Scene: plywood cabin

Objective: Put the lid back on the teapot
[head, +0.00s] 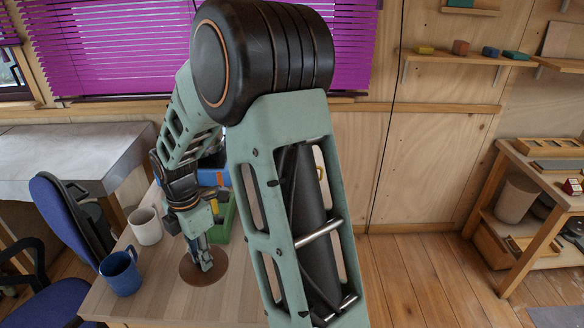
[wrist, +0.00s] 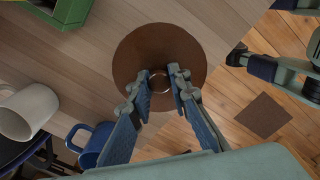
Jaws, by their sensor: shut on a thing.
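My gripper (wrist: 160,83) points down over a round brown disc (wrist: 140,50), which lies on the table and looks like a mat. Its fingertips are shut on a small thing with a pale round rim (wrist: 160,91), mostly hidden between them. I cannot tell for certain that this is the teapot lid. In the head view my gripper (head: 206,268) is low over the same brown disc (head: 188,270), and the held thing cannot be made out. I cannot make out a teapot in either view; my arm hides part of the table.
A blue mug (head: 120,274) and a cream mug (head: 145,227) stand left of my gripper. A green crate (head: 226,225) is behind it, with a blue thing (head: 208,178) beyond. A blue chair (head: 70,225) is at the left. Bare tabletop (head: 160,300) lies in front.

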